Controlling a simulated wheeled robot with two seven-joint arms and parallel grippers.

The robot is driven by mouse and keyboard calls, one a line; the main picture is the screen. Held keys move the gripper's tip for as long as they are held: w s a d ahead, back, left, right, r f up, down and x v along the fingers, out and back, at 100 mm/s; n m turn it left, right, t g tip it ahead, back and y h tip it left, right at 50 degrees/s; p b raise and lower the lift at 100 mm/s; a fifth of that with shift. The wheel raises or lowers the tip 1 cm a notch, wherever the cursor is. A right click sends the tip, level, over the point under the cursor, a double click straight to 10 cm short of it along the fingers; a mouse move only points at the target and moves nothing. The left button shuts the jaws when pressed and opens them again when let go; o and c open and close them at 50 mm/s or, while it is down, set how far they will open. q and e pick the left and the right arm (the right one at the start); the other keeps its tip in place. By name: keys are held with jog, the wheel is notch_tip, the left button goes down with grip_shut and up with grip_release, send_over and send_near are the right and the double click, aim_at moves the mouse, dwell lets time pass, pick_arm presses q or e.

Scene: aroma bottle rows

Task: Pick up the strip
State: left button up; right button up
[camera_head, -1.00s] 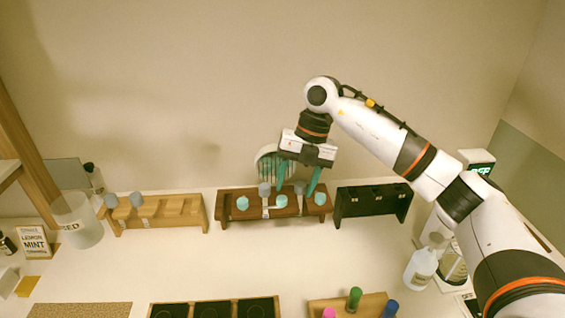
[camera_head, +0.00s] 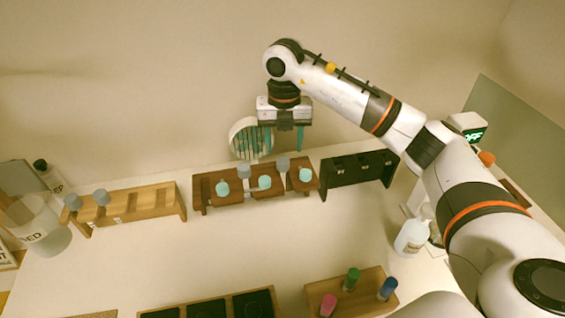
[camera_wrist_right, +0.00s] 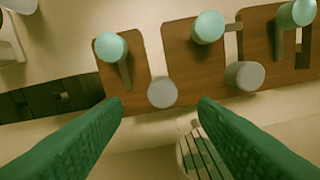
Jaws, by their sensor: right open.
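Thin greenish strips (camera_head: 254,141) stand side by side in a round pale holder (camera_head: 238,127) behind the dark brown bottle rack (camera_head: 207,199). The strips also show at the bottom of the right wrist view (camera_wrist_right: 202,155), partly cut off by the frame and a finger. My right gripper (camera_head: 284,150) is open and empty, pointing down. Its green fingers are just right of the holder and above the back of the rack. In the right wrist view the strips lie between and beyond the fingers, nearer the right finger. My left gripper is not in view.
The brown rack holds teal-capped bottles (camera_head: 264,182) and grey-capped ones (camera_head: 283,163) close below my right gripper. A black rack (camera_head: 357,172) stands right, a light wooden rack (camera_head: 150,201) left. A tray with coloured caps (camera_head: 318,290) is in front. The middle counter is clear.

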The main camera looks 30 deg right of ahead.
notch_tip(320, 180, down, 4)
jog(key=shift+s+a+r+p, duration=0.1)
jog(key=shift+a+r+p, duration=0.1)
jog(key=shift+p, duration=0.65)
jog(key=shift+f, duration=0.45)
jog(key=c, duration=0.9)
jog(key=shift+r, duration=0.55)
notch_tip(320, 180, up, 8)
jog(key=shift+f+b, duration=0.25)
jog(key=shift+b, duration=0.95)
notch_tip(320, 180, up, 10)
jog(key=f, duration=0.1)
send_over(283, 159)
jog(key=shift+s+r, duration=0.1)
jog(key=shift+r, duration=0.15)
